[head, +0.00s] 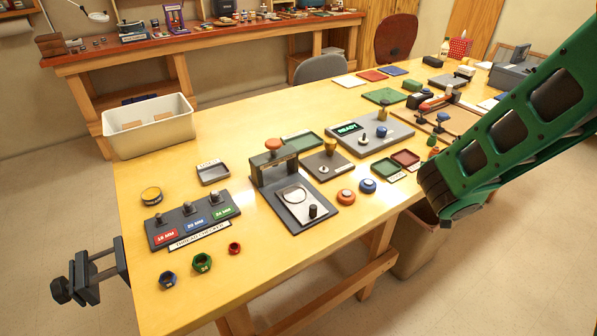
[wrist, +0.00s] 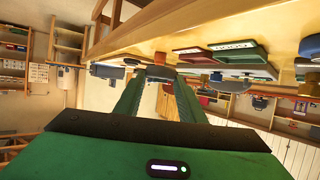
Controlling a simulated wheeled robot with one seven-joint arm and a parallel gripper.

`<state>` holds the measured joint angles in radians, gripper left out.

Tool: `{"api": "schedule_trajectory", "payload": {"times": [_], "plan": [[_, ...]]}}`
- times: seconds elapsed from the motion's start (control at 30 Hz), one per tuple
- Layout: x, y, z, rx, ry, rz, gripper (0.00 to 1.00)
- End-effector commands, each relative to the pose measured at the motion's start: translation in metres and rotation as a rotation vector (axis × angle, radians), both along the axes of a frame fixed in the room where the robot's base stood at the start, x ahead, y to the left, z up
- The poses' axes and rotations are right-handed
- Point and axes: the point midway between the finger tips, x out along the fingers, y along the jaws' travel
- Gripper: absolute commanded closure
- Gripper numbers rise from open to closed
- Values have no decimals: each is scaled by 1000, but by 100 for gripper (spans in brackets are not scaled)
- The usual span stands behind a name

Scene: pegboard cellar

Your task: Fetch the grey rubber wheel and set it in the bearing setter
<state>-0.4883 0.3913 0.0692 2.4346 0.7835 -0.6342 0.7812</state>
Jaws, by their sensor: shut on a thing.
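My gripper (wrist: 160,76) shows in the wrist view, its two green fingers closing on a small dark grey thing (wrist: 159,72). It looks like the grey rubber wheel, but little of it shows between the fingertips. In the head view only a green part of my arm shows at the right; the gripper is not visible there.
The yellow table (head: 265,285) also holds a thread checker block (head: 192,222), colored nuts, a plate with a brass knob (head: 327,170), red and blue round pieces and small trays. A white bin (head: 150,128) stands at the back left. A vise (head: 90,272) juts from the left edge.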

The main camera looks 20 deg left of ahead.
Motion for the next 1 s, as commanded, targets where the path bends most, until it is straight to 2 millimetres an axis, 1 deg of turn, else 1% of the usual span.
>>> {"api": "schedule_trajectory", "payload": {"times": [0.03, 0.07, 0.1, 0.17, 0.2, 0.27, 0.3, 0.37, 0.4, 0.47, 0.5, 0.6, 0.7, 0.8, 0.9, 1.0], "plan": [[-4, 31, 3, 1, -2, 52, 86], [-7, 46, 3, 1, -2, 78, 86], [-11, 66, 4, 1, -1, 112, 86], [-18, 95, 6, 0, 0, 164, 86], [-24, 115, 7, 0, 0, 197, 86], [-34, 144, 9, 0, 0, 249, 86], [-41, 163, 11, 0, 0, 284, 86], [-53, 191, 13, 0, -1, 335, 86], [-62, 209, 14, 0, -1, 369, 86], [-77, 236, 17, 0, -1, 420, 86], [-87, 253, 18, 0, -1, 453, 86], [-111, 291, 21, -1, -1, 528, 86], [-133, 319, 24, -1, -3, 588, 86], [-149, 339, 27, -1, -4, 630, 86], [-158, 350, 27, 0, -4, 654, 86], [-162, 354, 26, -2, -2, 663, 86]]}}
